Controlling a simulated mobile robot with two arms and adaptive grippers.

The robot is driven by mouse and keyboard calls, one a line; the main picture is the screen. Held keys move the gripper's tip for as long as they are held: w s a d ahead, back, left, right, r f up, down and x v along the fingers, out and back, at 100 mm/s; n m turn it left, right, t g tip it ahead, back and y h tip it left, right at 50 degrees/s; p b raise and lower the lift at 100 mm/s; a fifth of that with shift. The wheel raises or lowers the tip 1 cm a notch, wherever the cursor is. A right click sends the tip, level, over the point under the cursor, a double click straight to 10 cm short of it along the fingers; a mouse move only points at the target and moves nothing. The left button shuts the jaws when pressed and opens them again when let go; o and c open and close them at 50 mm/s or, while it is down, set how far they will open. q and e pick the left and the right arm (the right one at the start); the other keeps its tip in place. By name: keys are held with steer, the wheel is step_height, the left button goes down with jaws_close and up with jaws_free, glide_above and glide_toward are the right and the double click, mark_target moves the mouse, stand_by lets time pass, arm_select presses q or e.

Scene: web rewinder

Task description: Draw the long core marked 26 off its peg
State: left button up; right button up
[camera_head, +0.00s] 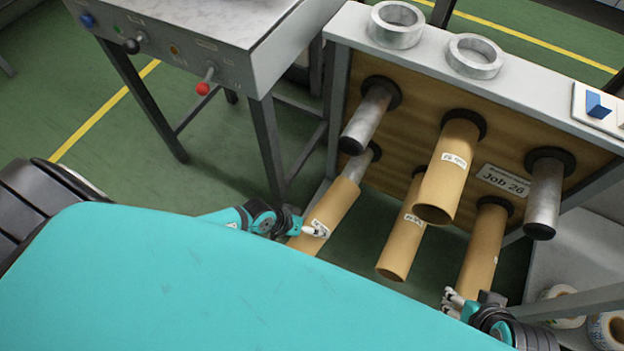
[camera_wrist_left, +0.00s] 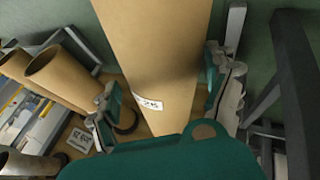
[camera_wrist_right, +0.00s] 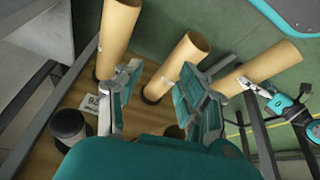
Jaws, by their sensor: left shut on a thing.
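A long brown cardboard core (camera_head: 332,205) is at the lower left of the peg rack, with a white label too small to read surely in the head view. A length of bare metal peg (camera_head: 357,166) shows between its far end and the rack panel. My left gripper (camera_head: 312,229) is shut on this core near its front end. In the left wrist view the core (camera_wrist_left: 155,50) lies between the fingers, its label seeming to end in 26. My right gripper (camera_head: 455,300) is open and empty beside the lower right core (camera_head: 484,248); its fingers are apart in the right wrist view (camera_wrist_right: 165,100).
Other cores sit on the upper middle peg (camera_head: 447,170) and lower middle peg (camera_head: 404,240). Bare pegs stand at upper left (camera_head: 368,120) and right (camera_head: 544,195). A sign reads Job 26 (camera_head: 503,181). A machine table (camera_head: 215,30) stands left, with green floor between.

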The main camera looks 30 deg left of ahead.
arm_select(q)
steer(key=o, duration=0.3)
steer(key=shift+g+h, duration=0.3)
steer(key=s+d, duration=0.3)
steer(key=shift+s+d+f, duration=0.15)
steer(key=shift+s, duration=0.15)
arm_select(e)
steer(key=shift+s+d+f+g, duration=0.1)
steer(key=shift+s+d+g, duration=0.15)
steer(key=shift+s, duration=0.25)
steer(key=shift+s+d+f+g, duration=0.1)
steer(key=shift+s+g, duration=0.15)
steer(key=shift+s, duration=0.2)
arm_select(q)
steer(key=o, duration=1.1)
arm_select(e)
steer(key=shift+r, duration=0.1)
arm_select(q)
steer(key=shift+o, duration=0.2)
steer(key=shift+t, duration=0.4)
steer(key=a+r, duration=0.6)
steer(key=r, duration=0.1)
steer(key=shift+s+a, duration=0.1)
steer(key=shift+a, duration=0.1)
